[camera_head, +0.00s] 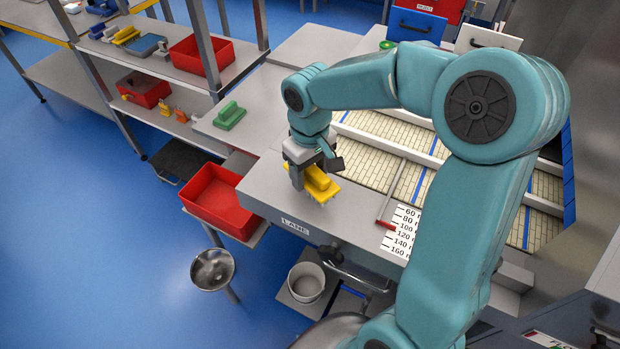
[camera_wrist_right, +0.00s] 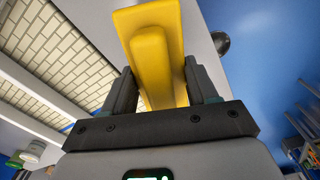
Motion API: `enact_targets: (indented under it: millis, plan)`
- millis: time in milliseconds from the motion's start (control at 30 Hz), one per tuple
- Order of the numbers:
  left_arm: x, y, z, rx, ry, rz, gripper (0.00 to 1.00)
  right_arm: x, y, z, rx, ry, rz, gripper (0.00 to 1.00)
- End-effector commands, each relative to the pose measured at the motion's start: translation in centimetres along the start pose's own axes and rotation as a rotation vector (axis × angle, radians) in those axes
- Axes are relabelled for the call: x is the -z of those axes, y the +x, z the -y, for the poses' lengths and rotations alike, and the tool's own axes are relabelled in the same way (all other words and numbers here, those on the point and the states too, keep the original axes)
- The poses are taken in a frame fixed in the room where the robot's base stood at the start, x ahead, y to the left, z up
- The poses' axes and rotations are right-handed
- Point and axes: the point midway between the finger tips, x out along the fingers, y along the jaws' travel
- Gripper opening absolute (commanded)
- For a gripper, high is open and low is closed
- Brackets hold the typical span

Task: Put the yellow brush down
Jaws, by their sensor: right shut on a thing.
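The yellow brush (camera_head: 320,183) is at my right gripper (camera_head: 313,172), above the grey ledge marked LANE (camera_head: 270,196). In the head view I cannot tell whether the brush touches the ledge. The right wrist view shows the yellow brush (camera_wrist_right: 158,50) between the two dark fingers of the right gripper (camera_wrist_right: 160,90), which is shut on it. My left gripper is not in view.
A green brush (camera_head: 229,116) sits on a grey surface left of the gripper. A red tub (camera_head: 215,200) stands below the ledge's left end. A red-ended rod (camera_head: 389,207) and a scale card (camera_head: 404,232) lie to the right. The ledge beside the brush looks clear.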

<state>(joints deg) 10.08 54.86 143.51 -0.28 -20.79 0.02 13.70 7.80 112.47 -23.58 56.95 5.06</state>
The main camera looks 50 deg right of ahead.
Motion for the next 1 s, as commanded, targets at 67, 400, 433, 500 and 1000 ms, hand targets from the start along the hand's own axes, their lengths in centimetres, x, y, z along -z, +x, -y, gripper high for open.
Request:
enact_targets:
  millis: [67, 400, 433, 500, 1000]
  plan:
    - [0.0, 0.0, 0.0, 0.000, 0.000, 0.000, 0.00, 0.0, 1.6, 0.0, 0.001, 0.002, 0.006, 0.20]
    - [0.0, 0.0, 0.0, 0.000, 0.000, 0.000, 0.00, 0.1, 3.1, -0.1, 0.000, 0.001, 0.002, 0.20]
    - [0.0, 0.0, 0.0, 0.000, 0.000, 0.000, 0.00, 0.1, 3.1, -0.1, 0.000, 0.001, 0.003, 0.64]
    - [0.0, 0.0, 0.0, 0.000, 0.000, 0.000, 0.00, 0.1, 3.1, -0.1, 0.001, 0.001, 0.003, 0.83]
    - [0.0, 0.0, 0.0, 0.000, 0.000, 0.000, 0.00, 0.2, 0.0, -0.1, 0.000, 0.001, -0.005, 0.83]
